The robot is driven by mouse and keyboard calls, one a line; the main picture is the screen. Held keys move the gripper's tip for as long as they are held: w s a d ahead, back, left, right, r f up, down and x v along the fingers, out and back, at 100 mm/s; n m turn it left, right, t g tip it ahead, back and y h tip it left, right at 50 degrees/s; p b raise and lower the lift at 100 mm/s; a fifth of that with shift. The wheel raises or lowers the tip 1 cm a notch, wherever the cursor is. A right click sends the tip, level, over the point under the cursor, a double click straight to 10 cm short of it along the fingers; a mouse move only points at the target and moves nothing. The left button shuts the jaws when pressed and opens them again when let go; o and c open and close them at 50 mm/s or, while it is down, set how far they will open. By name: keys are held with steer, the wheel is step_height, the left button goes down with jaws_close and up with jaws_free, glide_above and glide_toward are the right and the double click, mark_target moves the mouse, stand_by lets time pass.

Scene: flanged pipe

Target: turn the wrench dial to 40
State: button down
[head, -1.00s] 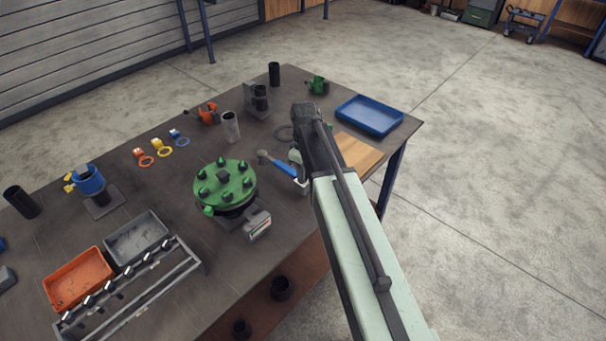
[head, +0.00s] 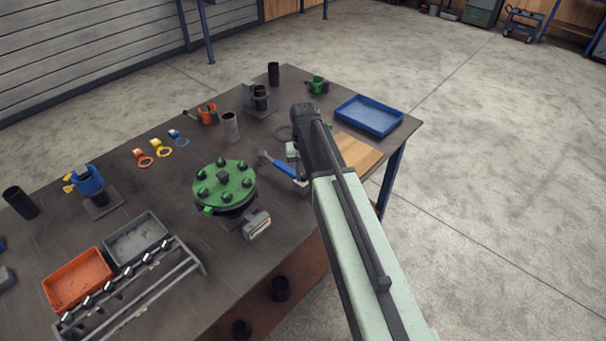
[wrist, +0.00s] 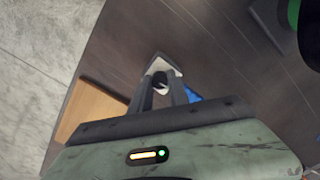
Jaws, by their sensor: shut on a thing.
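The wrench (head: 283,169) has a blue handle and a grey head. It lies on the table, left of my forearm in the head view, and its handle end meets a small pale block (head: 301,186). In the wrist view the pale block (wrist: 157,67) carries a dark round knob (wrist: 161,78). My gripper (wrist: 163,84) is shut on this knob, with a finger on each side. A bit of the blue handle (wrist: 193,94) shows beside the right finger. In the head view my arm hides the fingertips. I cannot read any number or mark on the dial.
A green flange with several dark bolts (head: 224,185) stands left of the wrench. A wooden board (head: 358,153) lies close on the right, with a blue tray (head: 369,116) behind it. A grey display box (head: 257,225) sits in front of the flange.

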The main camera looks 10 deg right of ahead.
steer(key=m, duration=0.4)
steer(key=shift+m, duration=0.3)
stand_by(0.3)
steer(key=c, duration=1.3)
jaws_free()
steer(key=shift+o, duration=0.2)
